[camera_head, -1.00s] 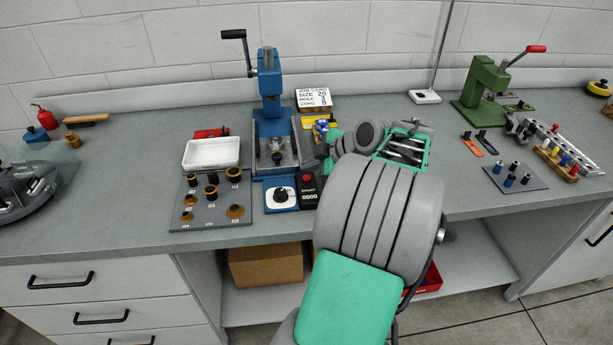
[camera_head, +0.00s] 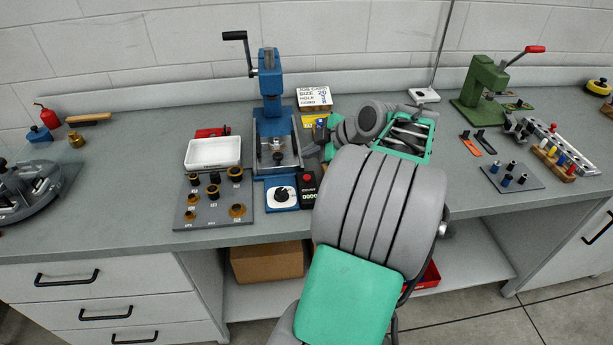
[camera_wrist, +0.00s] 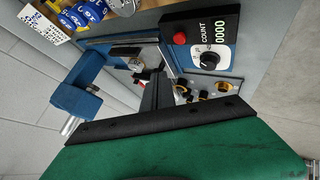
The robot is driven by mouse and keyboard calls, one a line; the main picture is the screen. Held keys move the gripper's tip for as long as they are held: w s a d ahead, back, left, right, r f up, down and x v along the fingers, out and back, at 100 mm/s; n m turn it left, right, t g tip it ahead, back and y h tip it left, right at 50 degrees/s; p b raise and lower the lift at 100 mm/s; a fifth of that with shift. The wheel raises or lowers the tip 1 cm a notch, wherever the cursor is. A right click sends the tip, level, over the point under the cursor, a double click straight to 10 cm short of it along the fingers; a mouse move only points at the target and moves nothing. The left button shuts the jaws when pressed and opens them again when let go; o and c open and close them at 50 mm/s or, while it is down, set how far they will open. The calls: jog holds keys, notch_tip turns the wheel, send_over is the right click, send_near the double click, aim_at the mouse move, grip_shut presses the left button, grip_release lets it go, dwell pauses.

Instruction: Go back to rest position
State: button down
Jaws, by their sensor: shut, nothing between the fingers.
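My gripper (camera_wrist: 157,88) is shut with nothing between the fingers. In the wrist view its fingers reach past the dark bar and green body toward the blue press. In the head view my grey and green arm covers most of the gripper, which is just right of the press. The blue hand press (camera_head: 270,95) stands upright on the bench with its black crank to the upper left; it also shows in the wrist view (camera_wrist: 78,95). I cannot tell the exact gap between the fingers and the press.
A grey board of bushings (camera_head: 213,205), a white tray (camera_head: 212,153), a dial box (camera_head: 281,196) and a counter box (camera_head: 307,190) stand around the press. A job card (camera_head: 314,97) is behind. A green press (camera_head: 482,82) stands at right.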

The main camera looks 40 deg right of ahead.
jog(key=w+a+m+g+p, duration=0.2)
jog(key=a+m+g, duration=0.25)
jog(key=a, duration=1.65)
jog(key=s+a+f+m+g+h, duration=0.1)
jog(key=s+a+m, duration=0.4)
jog(key=s+a, duration=0.5)
jog(key=shift+s+a+f+m, duration=0.25)
jog(key=shift+s+f+m, duration=0.15)
jog(key=shift+s, duration=0.45)
jog(key=shift+g, duration=0.25)
